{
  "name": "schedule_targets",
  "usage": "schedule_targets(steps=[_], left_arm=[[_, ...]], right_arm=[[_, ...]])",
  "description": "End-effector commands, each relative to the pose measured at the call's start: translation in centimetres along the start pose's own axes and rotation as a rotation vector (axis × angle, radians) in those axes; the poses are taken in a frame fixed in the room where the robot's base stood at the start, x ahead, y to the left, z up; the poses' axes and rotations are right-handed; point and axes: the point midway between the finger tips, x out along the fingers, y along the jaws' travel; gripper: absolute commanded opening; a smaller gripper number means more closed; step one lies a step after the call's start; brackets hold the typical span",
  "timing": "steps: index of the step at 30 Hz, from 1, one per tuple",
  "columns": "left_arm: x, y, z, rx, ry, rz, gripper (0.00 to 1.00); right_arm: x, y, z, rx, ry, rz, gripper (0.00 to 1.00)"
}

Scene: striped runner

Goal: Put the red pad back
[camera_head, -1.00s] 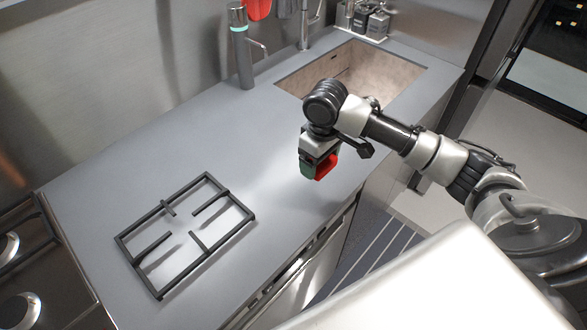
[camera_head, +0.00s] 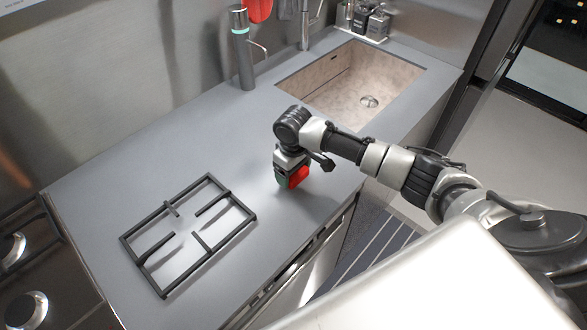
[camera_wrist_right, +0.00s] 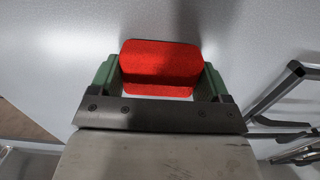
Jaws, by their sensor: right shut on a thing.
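The red pad (camera_head: 299,176) is in my right gripper (camera_head: 287,184), which points down above the grey counter (camera_head: 240,135) between the sink and the black grate. In the right wrist view the red pad (camera_wrist_right: 160,65) sits between the two green fingers of the right gripper (camera_wrist_right: 160,75), which is shut on it. The counter surface lies behind the pad there. I cannot tell whether the pad touches the counter. My left gripper is not in view.
A black pan grate (camera_head: 187,234) lies on the counter to the left of the gripper. The sink (camera_head: 350,85) is behind it, with a dark bottle-like dispenser (camera_head: 243,50) to its left. Something red (camera_head: 258,9) hangs at the wall. The counter's middle is clear.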

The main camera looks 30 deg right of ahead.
Motion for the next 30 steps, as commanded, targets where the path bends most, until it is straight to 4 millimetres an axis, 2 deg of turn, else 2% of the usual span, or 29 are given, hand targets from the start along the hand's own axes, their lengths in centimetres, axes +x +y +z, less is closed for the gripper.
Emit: schedule_targets(steps=[5,6,9,10,17,20,23,30], left_arm=[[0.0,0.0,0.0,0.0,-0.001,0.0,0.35],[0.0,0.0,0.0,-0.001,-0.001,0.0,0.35],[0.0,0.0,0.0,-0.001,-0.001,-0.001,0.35],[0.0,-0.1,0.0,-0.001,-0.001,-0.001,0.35],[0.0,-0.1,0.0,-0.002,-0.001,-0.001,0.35],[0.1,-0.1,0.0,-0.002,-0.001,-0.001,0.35],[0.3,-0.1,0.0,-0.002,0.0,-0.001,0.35],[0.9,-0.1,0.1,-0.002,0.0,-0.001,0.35]], right_arm=[[0.3,0.0,0.0,0.0,0.0,0.0,0.48],[0.3,0.0,0.0,0.0,0.001,0.0,0.82],[0.2,0.0,0.0,0.0,0.0,0.0,0.98],[0.2,0.0,0.0,0.0,0.0,0.0,1.0],[0.1,0.0,0.0,0.001,0.001,0.0,1.0],[-0.6,0.1,-0.1,0.001,0.002,0.0,1.0],[-2.1,0.1,-0.1,0.0,0.005,0.001,1.0],[-7.2,0.0,-0.1,-0.001,0.005,0.001,1.0]])
